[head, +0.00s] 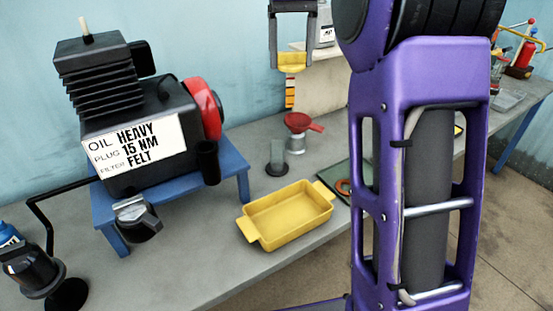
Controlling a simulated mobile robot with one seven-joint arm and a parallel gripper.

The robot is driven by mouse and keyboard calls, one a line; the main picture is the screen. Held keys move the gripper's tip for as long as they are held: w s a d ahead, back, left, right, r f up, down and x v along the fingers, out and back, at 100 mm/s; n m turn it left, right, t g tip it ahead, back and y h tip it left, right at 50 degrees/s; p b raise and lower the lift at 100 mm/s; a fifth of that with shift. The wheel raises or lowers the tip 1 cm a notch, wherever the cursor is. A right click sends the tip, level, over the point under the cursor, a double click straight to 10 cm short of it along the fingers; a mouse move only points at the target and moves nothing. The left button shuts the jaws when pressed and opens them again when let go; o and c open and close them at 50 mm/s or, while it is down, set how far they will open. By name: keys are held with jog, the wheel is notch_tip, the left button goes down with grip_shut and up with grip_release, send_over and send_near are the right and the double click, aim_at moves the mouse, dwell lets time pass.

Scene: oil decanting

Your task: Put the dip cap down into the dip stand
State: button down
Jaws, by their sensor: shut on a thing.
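The dip cap (292,58) is a yellow block at the top of the head view, with a dipstick banded in orange, white and dark hanging below it. My gripper (292,64) is shut on the cap, with one dark finger on each side. The stick hangs upright above the bench. A dark upright tube on a round base, which looks like the dip stand (277,155), stands on the bench below and slightly left of the stick. The stick's lower end appears clear of the tube.
A red funnel (300,122) in a grey container stands close right of the tube. A yellow tray (288,215) lies in front. A black compressor (120,120) on a blue stand (232,165) is at left. My purple arm hides part of the bench at right.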

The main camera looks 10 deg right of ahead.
jog(key=shift+w, duration=0.1)
jog(key=w+f, duration=1.5)
jog(key=w, duration=0.1)
jog(key=shift+f, duration=0.4)
jog(key=shift+w+d, duration=0.1)
notch_tip(320, 180, down, 4)
jog(key=shift+b, duration=1.1)
jog(key=shift+p, duration=0.9)
jog(key=shift+f, duration=0.1)
